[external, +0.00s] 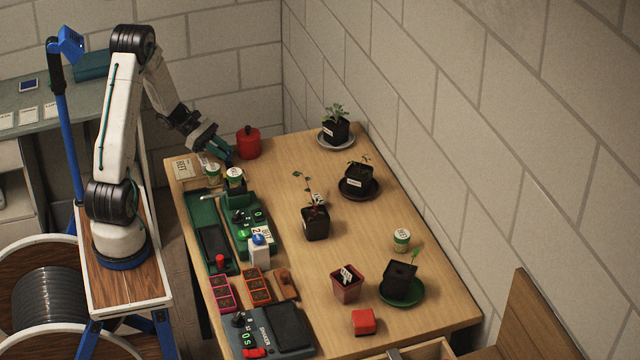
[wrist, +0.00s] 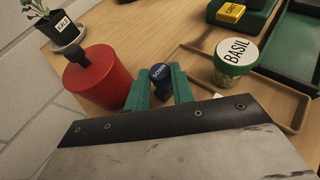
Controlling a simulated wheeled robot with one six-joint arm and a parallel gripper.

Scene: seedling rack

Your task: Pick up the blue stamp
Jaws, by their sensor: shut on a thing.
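The blue stamp (wrist: 160,73) is a small dark-blue piece with a pale-lettered round top. In the wrist view it sits between the two green fingers of my gripper (wrist: 160,88), which is shut on it. In the external view my gripper (external: 227,156) is low over the far left end of the wooden table, and the stamp is hidden or too small to make out there. I cannot tell whether its bottom still touches the table.
A red knobbed canister (wrist: 98,78) stands close left of the fingers in the wrist view. Potted seedlings, one in a black pot (external: 336,131), line the table's wall side.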

